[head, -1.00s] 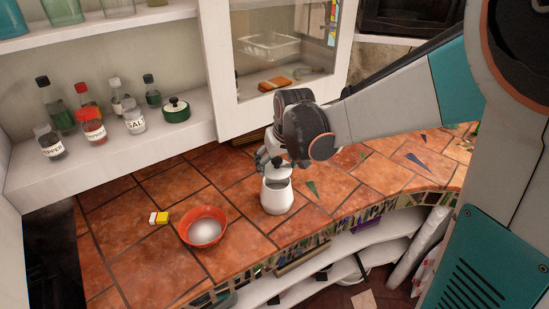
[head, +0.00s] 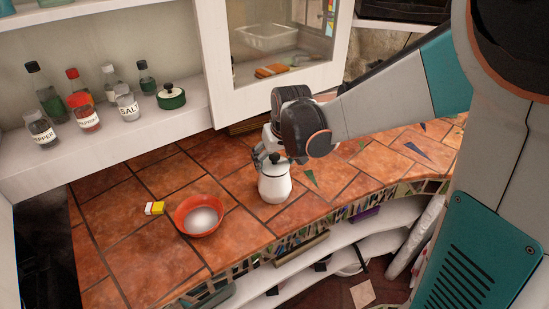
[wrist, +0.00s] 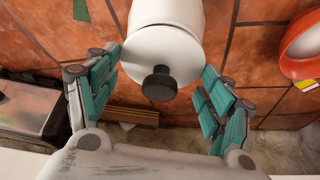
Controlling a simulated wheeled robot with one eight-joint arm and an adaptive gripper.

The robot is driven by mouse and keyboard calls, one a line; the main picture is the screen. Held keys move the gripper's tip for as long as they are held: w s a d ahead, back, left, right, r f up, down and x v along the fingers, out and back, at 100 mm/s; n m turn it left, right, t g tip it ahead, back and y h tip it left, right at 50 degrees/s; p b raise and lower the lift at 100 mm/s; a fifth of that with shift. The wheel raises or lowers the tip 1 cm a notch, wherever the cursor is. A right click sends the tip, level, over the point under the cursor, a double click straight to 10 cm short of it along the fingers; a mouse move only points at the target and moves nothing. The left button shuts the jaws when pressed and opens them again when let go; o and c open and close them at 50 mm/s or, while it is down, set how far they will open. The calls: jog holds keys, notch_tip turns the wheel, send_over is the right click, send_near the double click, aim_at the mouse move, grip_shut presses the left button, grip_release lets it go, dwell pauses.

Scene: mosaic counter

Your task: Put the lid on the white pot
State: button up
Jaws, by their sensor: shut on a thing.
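The white pot (head: 275,187) stands upright on the tiled counter. Its white lid (wrist: 152,42) with a dark round knob (wrist: 160,84) is at the pot's mouth; no gap shows between them, though part of the rim is hidden. In the wrist view the pot's white body (wrist: 165,12) shows behind the lid.
A red bowl (head: 188,222) and a small yellow and white block (head: 154,208) lie left of the pot. Bottles and jars, including salt (head: 127,106), and a green lidded pot (head: 171,97) stand on the shelf. A glass-fronted cabinet (head: 285,45) is behind my gripper.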

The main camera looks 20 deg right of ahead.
jog(key=shift+f+b, duration=0.4)
jog(key=shift+f, duration=0.1)
dwell(1.0)
jog(key=o, duration=1.1)
jog(key=shift+o, duration=0.5)
jog(key=shift+r, duration=0.1)
jog(key=shift+r+p, duration=2.65)
jog(key=shift+r, duration=0.8)
